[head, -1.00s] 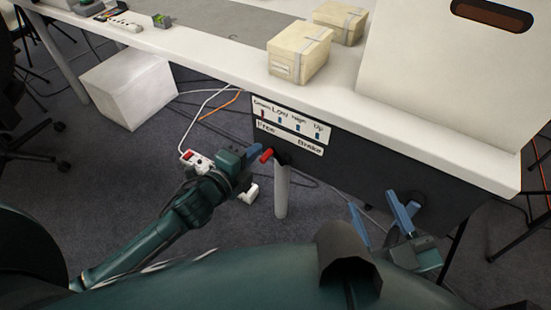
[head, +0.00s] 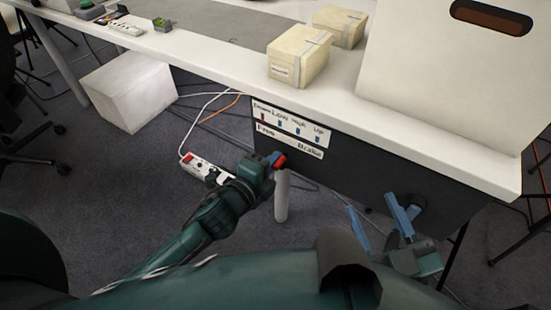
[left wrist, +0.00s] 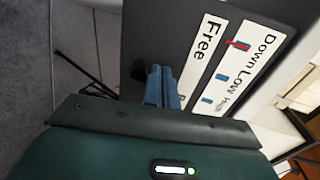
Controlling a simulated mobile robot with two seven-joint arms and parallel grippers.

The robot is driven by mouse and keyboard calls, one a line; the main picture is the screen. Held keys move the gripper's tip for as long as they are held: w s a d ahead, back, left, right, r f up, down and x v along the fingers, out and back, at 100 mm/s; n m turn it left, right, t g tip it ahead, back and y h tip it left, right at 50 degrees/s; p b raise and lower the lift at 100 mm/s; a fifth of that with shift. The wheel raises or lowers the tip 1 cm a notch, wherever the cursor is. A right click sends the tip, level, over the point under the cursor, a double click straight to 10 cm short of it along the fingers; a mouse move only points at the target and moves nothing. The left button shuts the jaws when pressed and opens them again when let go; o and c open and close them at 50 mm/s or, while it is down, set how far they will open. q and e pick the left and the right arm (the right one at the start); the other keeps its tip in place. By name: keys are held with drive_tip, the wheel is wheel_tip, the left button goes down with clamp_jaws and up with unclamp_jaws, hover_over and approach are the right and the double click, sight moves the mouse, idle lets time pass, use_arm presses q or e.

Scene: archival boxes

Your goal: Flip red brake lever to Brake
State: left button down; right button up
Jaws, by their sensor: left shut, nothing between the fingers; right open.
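The red brake lever (head: 281,160) sticks out of the dark panel (head: 350,175) under the table edge, below the Free/Brake label (head: 289,140). Its red end lies between the words, under the middle of the label. My left gripper (head: 274,158) is shut and empty, with its blue fingers against or very near the lever's left side; exact contact is unclear. In the left wrist view the shut fingers (left wrist: 162,86) point at the panel near "Free", and the lever is hidden. My right gripper (head: 370,203) is open and empty, lower right before the panel.
The Down/Low/High/Up label (head: 289,121) sits above the lever. The white table (head: 230,60) overhangs the panel and carries cream boxes (head: 299,57) and a large white box (head: 440,80). A table leg (head: 281,198) stands below; a power strip (head: 205,168) lies left.

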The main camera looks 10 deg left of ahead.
use_arm(q)
drive_tip(key=s+a+p, duration=0.1)
drive_tip(key=s+a, duration=0.2)
drive_tip(key=s, duration=0.3)
drive_tip(key=shift+a, duration=0.25)
idle(0.7)
